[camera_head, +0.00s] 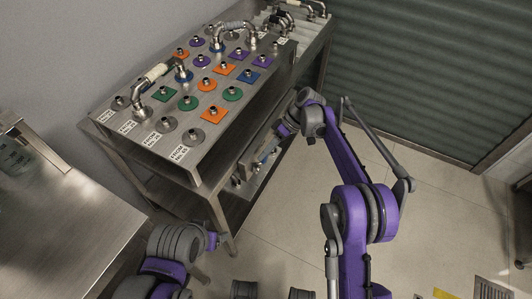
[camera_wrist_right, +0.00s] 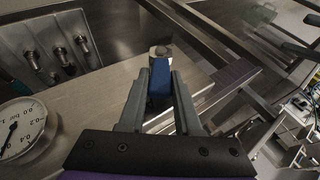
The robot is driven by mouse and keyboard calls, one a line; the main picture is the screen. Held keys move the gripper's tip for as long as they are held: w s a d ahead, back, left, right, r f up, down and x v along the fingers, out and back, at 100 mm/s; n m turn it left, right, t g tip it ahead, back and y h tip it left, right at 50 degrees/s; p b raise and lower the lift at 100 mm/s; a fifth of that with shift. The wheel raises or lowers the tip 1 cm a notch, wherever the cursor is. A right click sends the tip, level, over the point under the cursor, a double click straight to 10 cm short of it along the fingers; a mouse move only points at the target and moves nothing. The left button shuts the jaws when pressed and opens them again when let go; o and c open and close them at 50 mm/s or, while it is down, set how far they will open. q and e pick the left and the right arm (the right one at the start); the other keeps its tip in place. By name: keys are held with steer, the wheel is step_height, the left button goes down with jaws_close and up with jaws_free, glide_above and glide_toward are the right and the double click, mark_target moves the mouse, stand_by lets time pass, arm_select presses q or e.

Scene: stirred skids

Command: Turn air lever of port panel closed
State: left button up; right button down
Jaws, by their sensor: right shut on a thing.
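The port panel (camera_head: 150,122) is a steel table top at the left centre of the head view, with several coloured ports. My right gripper (camera_head: 283,131) is low beside the panel's right side. In the right wrist view the right gripper (camera_wrist_right: 160,92) is shut on a blue lever handle (camera_wrist_right: 160,76) with a rounded metal end. The lever's base and pivot are hidden by the fingers. My left arm shows at the lower left of the head view, but its gripper does not.
A round pressure gauge (camera_wrist_right: 18,130) is at the left edge of the wrist view. Several metal fittings (camera_wrist_right: 60,60) sit in a recess beyond it. A steel bench (camera_head: 60,225) stands at the lower left.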

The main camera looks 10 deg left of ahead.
steer(key=c, duration=0.6)
jaws_free()
steer(key=p+v, duration=0.1)
steer(key=v, duration=0.9)
steer(key=shift+d+r+p, duration=0.25)
steer(key=shift+r+p, duration=0.05)
steer(key=shift+w, duration=0.1)
